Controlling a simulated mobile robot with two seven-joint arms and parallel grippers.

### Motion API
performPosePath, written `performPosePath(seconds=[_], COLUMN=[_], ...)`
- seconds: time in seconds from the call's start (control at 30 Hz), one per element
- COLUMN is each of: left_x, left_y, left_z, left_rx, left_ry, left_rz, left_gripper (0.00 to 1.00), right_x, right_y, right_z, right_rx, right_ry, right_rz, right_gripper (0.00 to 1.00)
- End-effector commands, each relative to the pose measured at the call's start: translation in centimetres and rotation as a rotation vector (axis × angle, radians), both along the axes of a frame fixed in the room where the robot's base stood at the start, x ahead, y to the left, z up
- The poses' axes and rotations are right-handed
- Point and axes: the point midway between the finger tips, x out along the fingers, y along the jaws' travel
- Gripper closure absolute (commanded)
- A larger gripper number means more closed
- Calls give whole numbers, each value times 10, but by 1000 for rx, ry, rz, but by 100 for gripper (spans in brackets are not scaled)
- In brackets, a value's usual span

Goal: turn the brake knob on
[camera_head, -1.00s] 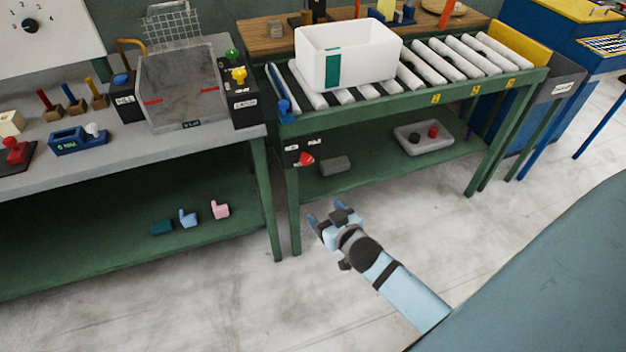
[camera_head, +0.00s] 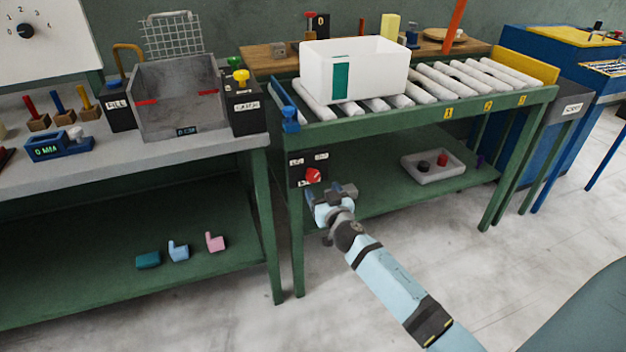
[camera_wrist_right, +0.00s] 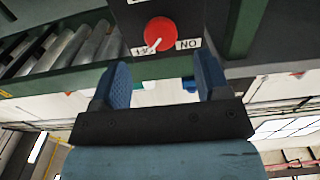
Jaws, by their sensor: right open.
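The brake knob (camera_head: 313,175) is red and round, on a black panel (camera_head: 296,172) at the front left leg of the green roller table. In the right wrist view the knob (camera_wrist_right: 160,33) shows a white pointer aimed at the lower left, towards a partly covered label, probably OFF. The ON label (camera_wrist_right: 189,44) is at its lower right. My right gripper (camera_head: 331,189) is just below and in front of the knob. In the wrist view its blue fingers (camera_wrist_right: 160,82) stand apart with nothing between them, and the knob lies beyond their tips. My left gripper is not in view.
A white box (camera_head: 385,70) sits on the rollers above. A grey tray (camera_head: 433,174) with a black and a red piece is on the lower shelf to the right. A blue clamp-like part (camera_head: 289,118) is above the panel. The floor in front is clear.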

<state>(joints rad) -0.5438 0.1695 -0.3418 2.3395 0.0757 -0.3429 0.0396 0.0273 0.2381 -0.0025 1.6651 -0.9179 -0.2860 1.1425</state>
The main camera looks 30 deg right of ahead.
Motion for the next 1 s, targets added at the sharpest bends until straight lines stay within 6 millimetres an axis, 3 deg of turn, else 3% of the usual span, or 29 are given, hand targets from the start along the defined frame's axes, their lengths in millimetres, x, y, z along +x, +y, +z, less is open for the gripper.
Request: performPosePath(seconds=[0.2, 0.4, 0.8, 0.87, 1.0], left_x=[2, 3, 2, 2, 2], left_y=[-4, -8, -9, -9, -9], left_z=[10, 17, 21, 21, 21], left_rx=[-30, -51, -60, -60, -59], left_ry=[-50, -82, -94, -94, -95], left_rz=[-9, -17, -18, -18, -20], left_gripper=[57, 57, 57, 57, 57], right_x=[45, 69, 76, 76, 76], right_y=[-11, -16, -18, -18, -18], right_z=[0, -1, 0, 0, -1], right_rx=[-2, -2, 0, 0, 0], right_ry=[-1, -1, 1, 1, 1], right_rz=[1, 1, 1, 1, 1], right_gripper=[31, 31, 31, 42, 74])
